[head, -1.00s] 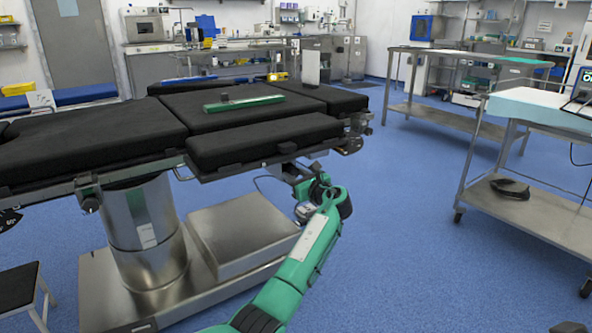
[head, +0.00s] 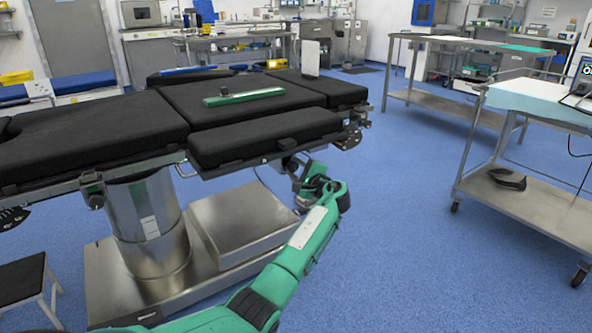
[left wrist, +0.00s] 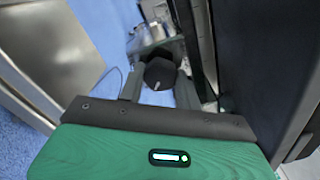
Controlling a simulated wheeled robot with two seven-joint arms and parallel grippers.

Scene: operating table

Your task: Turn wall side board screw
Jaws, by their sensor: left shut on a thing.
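The operating table (head: 100,130) has black pads and a metal side rail. My left arm reaches to the table's near side, below the right pad. My left gripper (head: 292,172) is small and partly hidden there by my wrist. In the left wrist view, its two fingers (left wrist: 160,88) stand on either side of a round black screw knob (left wrist: 160,72) with a pale mark on its face. The gripper is shut on this knob. The screw's shaft is hidden behind the knob. My right gripper is not in view.
A green board (head: 243,97) lies on the table pads. The table's steel base (head: 240,235) stands under the rail. A steel trolley (head: 530,195) stands at the right. Blue floor (head: 400,225) between the table and the trolley is clear.

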